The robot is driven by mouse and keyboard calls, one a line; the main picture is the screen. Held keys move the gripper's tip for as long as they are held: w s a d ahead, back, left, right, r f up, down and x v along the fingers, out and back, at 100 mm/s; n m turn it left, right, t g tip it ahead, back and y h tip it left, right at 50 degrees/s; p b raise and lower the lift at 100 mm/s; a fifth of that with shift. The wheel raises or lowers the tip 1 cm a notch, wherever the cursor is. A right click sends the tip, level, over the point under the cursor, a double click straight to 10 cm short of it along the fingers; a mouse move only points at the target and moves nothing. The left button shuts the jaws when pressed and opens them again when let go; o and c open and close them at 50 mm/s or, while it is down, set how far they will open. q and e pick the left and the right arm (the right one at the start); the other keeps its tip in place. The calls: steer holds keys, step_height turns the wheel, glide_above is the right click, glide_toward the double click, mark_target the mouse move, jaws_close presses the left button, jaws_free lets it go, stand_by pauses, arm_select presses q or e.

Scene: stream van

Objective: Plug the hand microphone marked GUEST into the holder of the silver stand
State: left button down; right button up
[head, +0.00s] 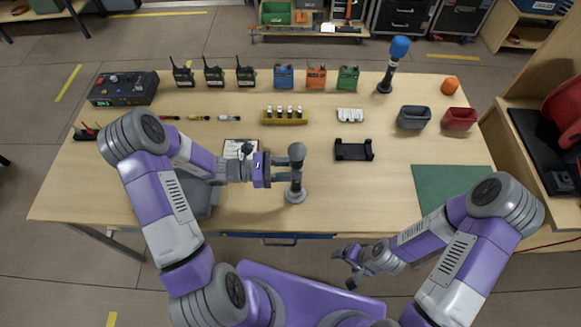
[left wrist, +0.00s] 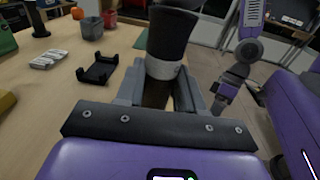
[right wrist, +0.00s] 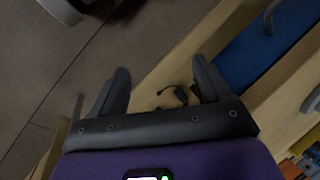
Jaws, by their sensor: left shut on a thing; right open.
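A dark hand microphone with a grey head (head: 296,151) stands upright in my left gripper (head: 284,171), near the table's front edge. In the left wrist view the microphone's dark upper part and pale band (left wrist: 166,66) rise between the fingers. No GUEST marking is readable. The fingers and viewing angle hide whether the microphone's lower end is inside the holder. My right gripper (head: 351,265) is open and empty in front of the table edge, with its fingers (right wrist: 157,90) spread.
A black cradle (head: 353,151) lies right of the stand, with a white block (head: 350,115) behind it. A blue-topped microphone (head: 398,50) stands on a dark stand at the back right. Grey (head: 413,118) and red (head: 459,120) bins and a green mat (head: 450,188) occupy the right side.

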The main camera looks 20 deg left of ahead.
arm_select(q)
steer(key=shift+f+b, duration=1.3)
steer(key=shift+f, duration=0.55)
steer(key=c, duration=0.6)
jaws_free()
steer(key=shift+f, duration=0.1)
steer(key=shift+a, duration=0.1)
steer(key=v, duration=0.7)
steer(key=shift+s+a, duration=0.15)
